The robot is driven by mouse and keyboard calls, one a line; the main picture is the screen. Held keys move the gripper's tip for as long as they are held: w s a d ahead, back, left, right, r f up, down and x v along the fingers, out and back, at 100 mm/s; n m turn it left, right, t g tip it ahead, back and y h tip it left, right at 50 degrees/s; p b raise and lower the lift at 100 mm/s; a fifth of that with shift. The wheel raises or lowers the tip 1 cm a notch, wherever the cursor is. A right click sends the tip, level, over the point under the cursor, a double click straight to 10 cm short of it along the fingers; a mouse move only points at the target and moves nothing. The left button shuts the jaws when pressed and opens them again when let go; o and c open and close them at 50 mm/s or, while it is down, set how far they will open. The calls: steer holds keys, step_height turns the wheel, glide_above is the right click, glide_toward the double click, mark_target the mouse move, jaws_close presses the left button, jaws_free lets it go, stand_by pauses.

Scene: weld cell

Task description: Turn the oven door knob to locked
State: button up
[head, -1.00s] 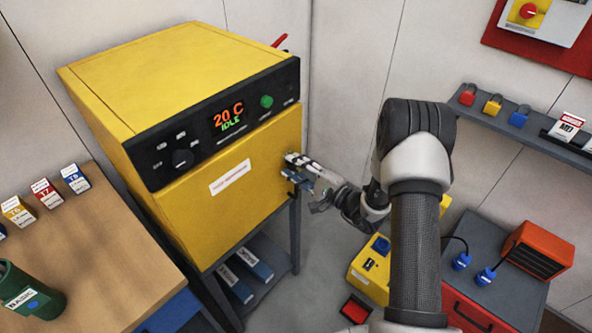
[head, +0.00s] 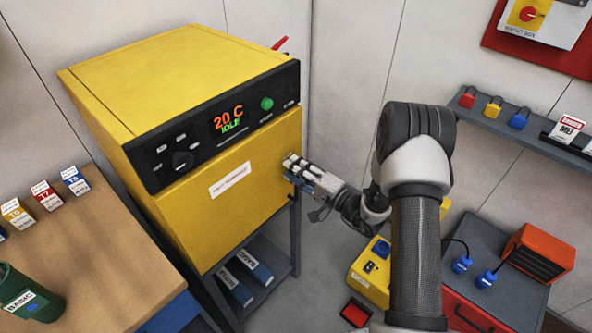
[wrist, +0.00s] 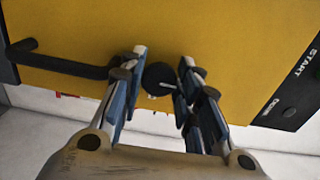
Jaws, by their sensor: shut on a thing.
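The yellow oven (head: 190,105) stands at the centre-left with its door (head: 255,165) closed. In the wrist view the dark round door knob (wrist: 160,78) sits between the two fingers of my gripper (wrist: 163,82), low on the yellow door face. My gripper is shut on the knob. In the head view my gripper (head: 294,168) is at the right side of the door and hides the knob. Whether the knob's mark points to locked or not cannot be read.
A black bar handle (wrist: 70,65) lies left of the fingers in the wrist view. The oven panel (head: 220,125) reads 20 C IDLE. A wooden bench (head: 100,255) is at the left, a yellow box (head: 370,272) on the floor, and a padlock shelf (head: 540,140) at the right.

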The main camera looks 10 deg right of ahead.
steer(key=o, duration=1)
steer(key=shift+o, duration=0.2)
steer(key=v, duration=1.2)
